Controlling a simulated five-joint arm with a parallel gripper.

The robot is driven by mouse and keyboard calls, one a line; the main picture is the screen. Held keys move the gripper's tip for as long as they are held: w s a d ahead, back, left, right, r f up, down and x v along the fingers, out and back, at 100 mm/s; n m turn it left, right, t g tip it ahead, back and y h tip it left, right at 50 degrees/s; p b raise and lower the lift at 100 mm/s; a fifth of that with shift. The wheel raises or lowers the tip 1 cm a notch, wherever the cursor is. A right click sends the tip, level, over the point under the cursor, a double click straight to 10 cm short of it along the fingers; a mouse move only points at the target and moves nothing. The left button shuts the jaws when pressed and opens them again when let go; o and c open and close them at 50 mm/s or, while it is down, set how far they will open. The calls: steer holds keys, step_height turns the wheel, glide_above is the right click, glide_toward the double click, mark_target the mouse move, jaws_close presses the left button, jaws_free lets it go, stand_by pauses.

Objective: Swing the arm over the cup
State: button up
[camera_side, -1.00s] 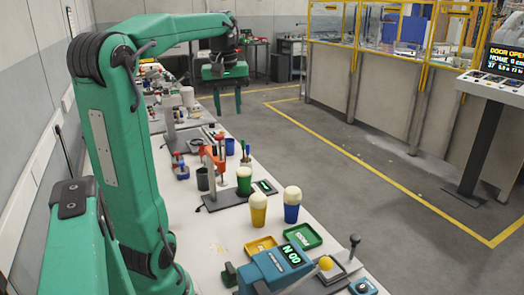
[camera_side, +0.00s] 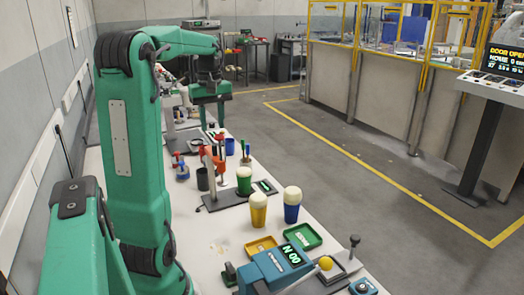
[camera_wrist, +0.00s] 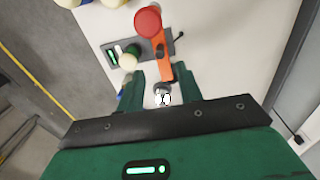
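My gripper (camera_side: 212,118) hangs fingers down in the side view, high and beyond the row of cups. Its two green fingers stand apart with nothing held; the wrist view shows the gripper (camera_wrist: 159,85) too. A green cup (camera_side: 244,187) with a cream top stands upright on a dark plate (camera_side: 225,197). In the wrist view the green cup (camera_wrist: 125,51) is just beyond the left finger. A yellow cup (camera_side: 258,217) and a blue cup (camera_side: 291,214), both cream-topped, stand nearer the camera. My gripper touches no cup.
An orange-red lever stand (camera_side: 219,160) rises beside the green cup; its arm (camera_wrist: 158,55) shows below my fingers. A dark grey container (camera_side: 203,180) is left of it. A yellow tray (camera_side: 261,245) and green tray (camera_side: 303,236) lie in front, near a blue display box (camera_side: 275,270).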

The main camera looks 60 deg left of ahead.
mark_target(214, 145)
steer(key=shift+f, duration=0.15)
steer(key=shift+f, duration=3.85)
jaws_close()
